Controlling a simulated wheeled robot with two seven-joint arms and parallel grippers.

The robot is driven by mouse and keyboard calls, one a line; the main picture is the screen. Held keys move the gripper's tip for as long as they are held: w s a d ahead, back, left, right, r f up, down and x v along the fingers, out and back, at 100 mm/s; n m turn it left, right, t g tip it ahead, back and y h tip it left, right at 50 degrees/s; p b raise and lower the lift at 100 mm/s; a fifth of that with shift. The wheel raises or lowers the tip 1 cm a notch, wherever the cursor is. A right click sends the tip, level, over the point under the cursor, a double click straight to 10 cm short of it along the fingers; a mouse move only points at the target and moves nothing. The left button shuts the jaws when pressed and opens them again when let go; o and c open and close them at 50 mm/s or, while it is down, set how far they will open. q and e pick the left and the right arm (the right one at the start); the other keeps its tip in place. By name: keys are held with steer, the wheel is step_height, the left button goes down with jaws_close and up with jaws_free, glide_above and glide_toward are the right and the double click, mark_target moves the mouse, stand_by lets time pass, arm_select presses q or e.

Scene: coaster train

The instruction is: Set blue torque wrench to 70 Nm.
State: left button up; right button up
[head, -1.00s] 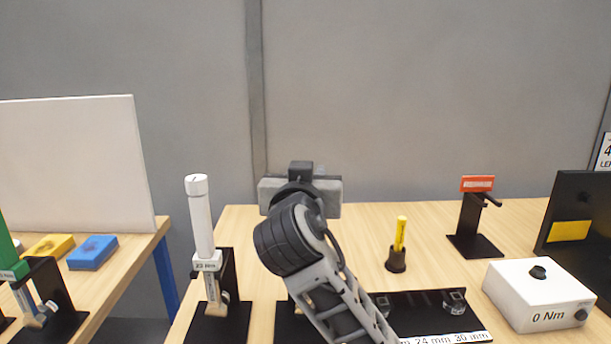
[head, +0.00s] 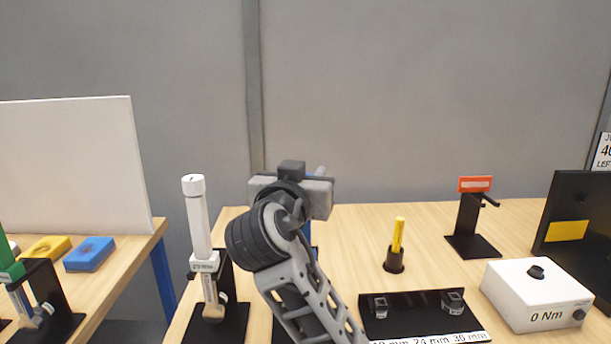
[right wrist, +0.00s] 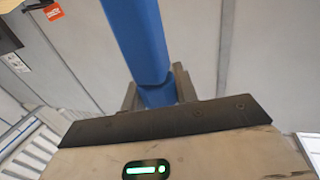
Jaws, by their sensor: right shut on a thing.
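The blue torque wrench (right wrist: 143,40) shows in the right wrist view as a long blue handle running up between the fingers of my right gripper (right wrist: 157,92), which is shut on it. In the head view the right gripper (head: 292,192) is near the middle, seen from behind, and hides most of the wrench. Only small blue parts show beside and below it. The wrench's scale and its setting cannot be read. My left gripper is not in view.
A white wrench (head: 198,220) stands in a black holder to the left. A socket rack (head: 425,316), a yellow marker (head: 398,235) in a cup, a black stand (head: 470,225) and a white box (head: 535,295) reading 0 Nm are to the right. A green wrench (head: 8,260) is far left.

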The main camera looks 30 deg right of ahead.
stand_by(0.4)
steer(key=o, duration=1)
arm_select(q)
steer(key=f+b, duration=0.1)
steer(key=b, duration=0.2)
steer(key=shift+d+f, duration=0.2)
arm_select(e)
steer(key=v, duration=1.6)
